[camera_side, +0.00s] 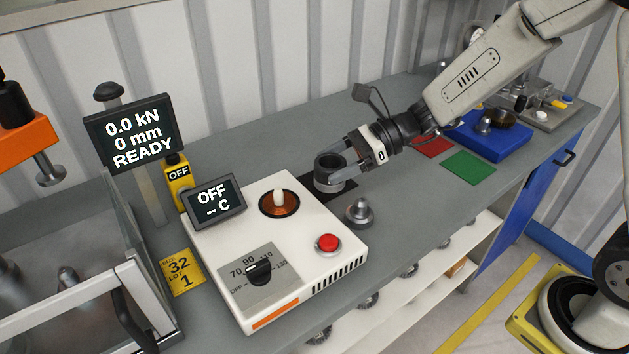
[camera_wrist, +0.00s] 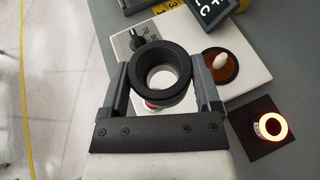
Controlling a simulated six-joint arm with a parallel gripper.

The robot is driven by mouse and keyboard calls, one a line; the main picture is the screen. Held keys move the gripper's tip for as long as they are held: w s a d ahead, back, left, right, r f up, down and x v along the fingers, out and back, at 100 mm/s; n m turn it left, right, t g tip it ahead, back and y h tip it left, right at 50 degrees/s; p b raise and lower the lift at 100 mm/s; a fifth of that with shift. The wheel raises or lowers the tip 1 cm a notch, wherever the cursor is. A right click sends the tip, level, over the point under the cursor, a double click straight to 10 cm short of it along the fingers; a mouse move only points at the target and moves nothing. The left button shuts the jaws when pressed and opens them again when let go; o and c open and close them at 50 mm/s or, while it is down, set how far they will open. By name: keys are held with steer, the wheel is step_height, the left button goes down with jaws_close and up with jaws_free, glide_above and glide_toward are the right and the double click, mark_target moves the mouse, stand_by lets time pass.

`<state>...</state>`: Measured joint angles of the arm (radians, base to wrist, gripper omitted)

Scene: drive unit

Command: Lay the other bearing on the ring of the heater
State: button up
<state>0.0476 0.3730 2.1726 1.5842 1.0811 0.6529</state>
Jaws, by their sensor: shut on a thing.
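My gripper (camera_side: 345,163) is shut on the bearing (camera_side: 329,160), a dark ring with an open hole. In the wrist view the bearing (camera_wrist: 163,68) sits level between the two fingers, and a white surface shows through its hole. The heater (camera_side: 285,243) is a white box with a copper-coloured ring (camera_side: 268,208) around a pale cone on its top. In the side view the bearing is right of the heater, apart from the ring. The ring also shows in the wrist view (camera_wrist: 231,73), right of the bearing, with nothing lying on it.
A stepped metal part (camera_side: 359,213) stands beside the heater. The heater has a red button (camera_side: 327,243), dial (camera_side: 259,272) and OFF display (camera_side: 215,201). Blue tray (camera_side: 490,141) and green mat (camera_side: 468,167) lie farther right.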

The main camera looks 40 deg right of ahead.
steer(key=w+a+f, duration=0.2)
steer(key=w+f, duration=0.2)
steer(key=w, duration=0.5)
glide_above(277, 188)
steer(key=s+d, duration=0.1)
steer(key=s, duration=0.1)
step_height(277, 188, down, 4)
steer(key=shift+d+f, duration=0.15)
steer(key=shift+w+f, duration=0.45)
steer(key=shift+w, duration=0.05)
steer(key=shift+w+f, duration=0.25)
steer(key=shift+f, duration=1.6)
steer(key=shift+f, duration=0.15)
steer(key=o, duration=1.3)
